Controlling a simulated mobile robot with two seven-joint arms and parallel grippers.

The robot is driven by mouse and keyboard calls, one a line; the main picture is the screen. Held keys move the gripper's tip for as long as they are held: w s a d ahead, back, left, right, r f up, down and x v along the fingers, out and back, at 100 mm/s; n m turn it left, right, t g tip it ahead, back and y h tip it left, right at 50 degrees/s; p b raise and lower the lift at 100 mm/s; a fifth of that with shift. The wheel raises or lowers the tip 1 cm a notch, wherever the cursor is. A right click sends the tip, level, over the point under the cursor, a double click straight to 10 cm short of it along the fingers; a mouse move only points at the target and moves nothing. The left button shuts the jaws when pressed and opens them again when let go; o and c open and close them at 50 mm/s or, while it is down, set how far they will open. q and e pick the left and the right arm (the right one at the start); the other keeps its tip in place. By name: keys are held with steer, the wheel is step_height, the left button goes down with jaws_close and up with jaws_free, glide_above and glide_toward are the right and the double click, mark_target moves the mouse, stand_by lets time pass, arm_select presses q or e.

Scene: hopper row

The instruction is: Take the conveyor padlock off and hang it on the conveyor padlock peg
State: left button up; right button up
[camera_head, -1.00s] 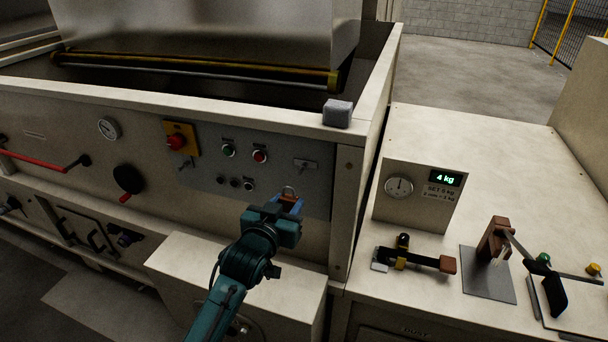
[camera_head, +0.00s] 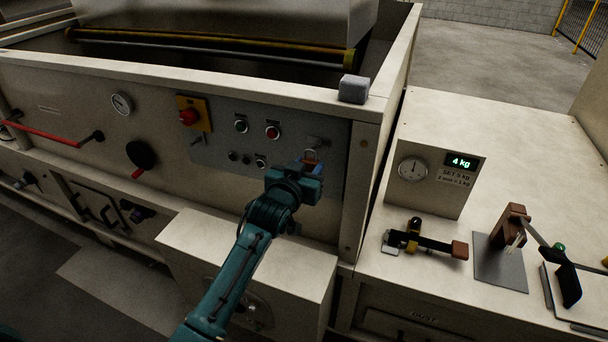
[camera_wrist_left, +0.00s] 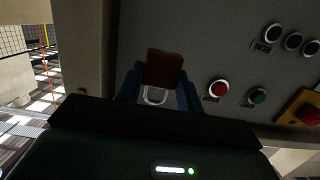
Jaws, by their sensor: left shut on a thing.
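My left gripper (camera_head: 311,166) is shut on the conveyor padlock, in front of the grey control panel. In the left wrist view the padlock (camera_wrist_left: 164,68) has a reddish-brown body and a pale metal shackle, between the blue fingers (camera_wrist_left: 160,88). In the head view only a little of the padlock (camera_head: 310,155) shows above the fingers. A small pale fitting (camera_head: 319,142) on the panel, possibly the conveyor padlock peg, is right behind and above it. I cannot tell whether the shackle touches this fitting. My right gripper is not in view.
The panel carries a red knob on a yellow plate (camera_head: 189,116), a green button (camera_head: 240,125) and a red button (camera_head: 272,132). A pale box (camera_head: 250,262) juts out below. A bench with a 4 kg display (camera_head: 460,162) and small fixtures stands at right.

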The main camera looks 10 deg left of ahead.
arm_select(q)
steer(key=shift+w, duration=0.15)
steer(key=shift+r, duration=0.1)
stand_by(0.5)
stand_by(0.4)
steer(key=shift+p, duration=0.5)
steer(key=shift+w+d+b, duration=0.15)
steer(key=shift+w+b, duration=0.25)
steer(key=shift+w, duration=0.2)
steer(key=shift+b+x, duration=0.4)
steer(key=shift+x, duration=0.45)
steer(key=shift+r, duration=0.1)
